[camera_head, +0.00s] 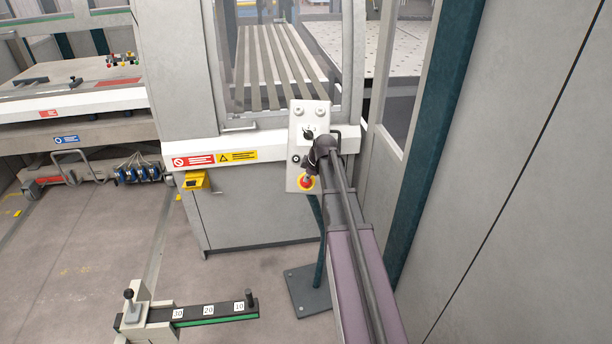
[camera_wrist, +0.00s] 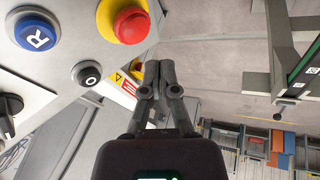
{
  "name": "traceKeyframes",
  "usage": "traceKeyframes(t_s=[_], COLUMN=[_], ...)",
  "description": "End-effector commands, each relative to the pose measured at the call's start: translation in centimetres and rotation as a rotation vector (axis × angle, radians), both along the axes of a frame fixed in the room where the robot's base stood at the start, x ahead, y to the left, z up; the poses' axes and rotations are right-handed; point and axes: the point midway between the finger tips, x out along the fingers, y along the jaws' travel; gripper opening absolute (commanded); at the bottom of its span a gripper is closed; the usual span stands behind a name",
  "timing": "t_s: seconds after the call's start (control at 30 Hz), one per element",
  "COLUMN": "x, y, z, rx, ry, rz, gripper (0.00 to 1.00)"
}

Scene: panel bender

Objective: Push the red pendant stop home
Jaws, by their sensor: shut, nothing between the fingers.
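The red pendant stop (camera_head: 307,183) is a red mushroom button on a yellow collar, low on the pale pendant panel (camera_head: 296,125). In the wrist view my gripper's fingertips (camera_wrist: 159,66) show just below and right of the red cap, with a small gap in the picture. I cannot tell whether they touch it or how far in it sits.
The pendant stands on a post with a dark floor plate (camera_head: 305,292). A teal post (camera_head: 432,130) and grey wall are at the right.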

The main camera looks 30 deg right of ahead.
Motion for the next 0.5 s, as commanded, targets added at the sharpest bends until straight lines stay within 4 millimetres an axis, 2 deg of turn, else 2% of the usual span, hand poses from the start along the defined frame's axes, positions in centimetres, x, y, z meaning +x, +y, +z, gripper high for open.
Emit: traceKeyframes(t_s=[0.03,0.5], x=[-0.3,-2.2], y=[0.0,-0.5], z=[0.9,4.8], rx=[0.000,0.001], ry=[0.000,0.000], rz=[0.000,0.001], gripper=[0.00,0.00])
